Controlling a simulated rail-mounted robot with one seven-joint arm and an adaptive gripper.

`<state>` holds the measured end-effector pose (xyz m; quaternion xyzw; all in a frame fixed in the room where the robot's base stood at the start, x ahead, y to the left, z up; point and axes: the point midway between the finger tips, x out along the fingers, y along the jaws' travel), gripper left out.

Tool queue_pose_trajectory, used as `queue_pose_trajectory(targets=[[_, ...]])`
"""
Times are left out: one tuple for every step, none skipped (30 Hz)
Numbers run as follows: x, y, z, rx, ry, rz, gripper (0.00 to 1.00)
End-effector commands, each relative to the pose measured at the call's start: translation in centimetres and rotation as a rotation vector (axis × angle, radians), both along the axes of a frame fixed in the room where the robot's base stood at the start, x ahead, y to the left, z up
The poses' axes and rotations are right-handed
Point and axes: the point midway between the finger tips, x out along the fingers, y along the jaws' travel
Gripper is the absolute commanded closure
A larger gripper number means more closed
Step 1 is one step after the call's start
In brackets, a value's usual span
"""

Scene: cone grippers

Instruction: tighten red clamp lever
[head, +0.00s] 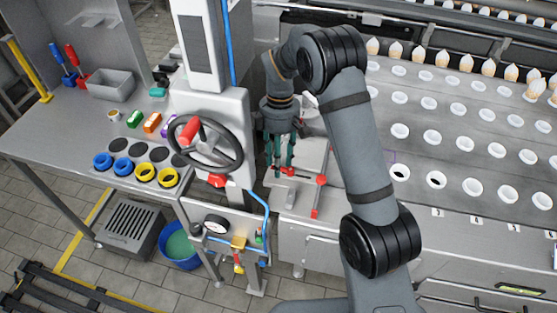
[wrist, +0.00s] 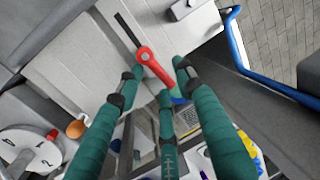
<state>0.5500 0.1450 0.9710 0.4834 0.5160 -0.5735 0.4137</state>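The red clamp lever (wrist: 155,66) is in the middle of the wrist view. Its round pivot end is at the upper left, beside a dark slot in a pale plate, and its arm slants down to the right. In the head view the lever (head: 301,175) lies on the front left part of the machine, just right of the fingertips. My gripper (wrist: 160,82) has three green fingers with dark tips, spread apart and empty. The lever's arm shows between the tips; I cannot tell if any touches it. My gripper (head: 279,170) points down in the head view.
A black handwheel (head: 205,146) on a grey column stands close to the left, with a blue hose (head: 262,197) nearby. Rows of white cups (head: 431,137) fill the machine bed further right.

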Motion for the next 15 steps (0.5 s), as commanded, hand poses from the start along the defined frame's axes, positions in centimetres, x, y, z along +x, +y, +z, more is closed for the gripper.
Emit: queue_pose_trajectory(targets=[[0.01,0.01,0.02,0.0,0.0,0.0,0.68],[0.01,0.01,0.02,0.0,0.0,0.0,0.69],[0.02,0.01,0.03,0.0,0.0,0.0,0.72],[0.02,0.01,0.03,0.0,0.0,0.0,0.73],[0.02,0.01,0.03,0.0,0.0,0.0,0.75],[0.02,0.01,0.03,0.0,0.0,0.0,0.78],[0.02,0.01,0.04,0.0,0.0,0.0,0.79],[0.02,0.01,0.04,0.0,0.0,0.0,0.81],[0.02,0.01,0.04,0.0,0.0,0.0,0.83],[0.02,0.01,0.04,0.0,0.0,0.0,0.85],[0.02,0.01,0.04,0.0,0.0,0.0,0.87],[0.01,0.02,0.04,0.0,0.0,0.0,0.89],[0.01,0.02,0.04,0.0,0.0,0.0,0.91],[0.01,0.02,0.04,0.0,0.0,0.0,0.93],[0.01,0.02,0.05,0.0,0.0,0.0,0.95]])
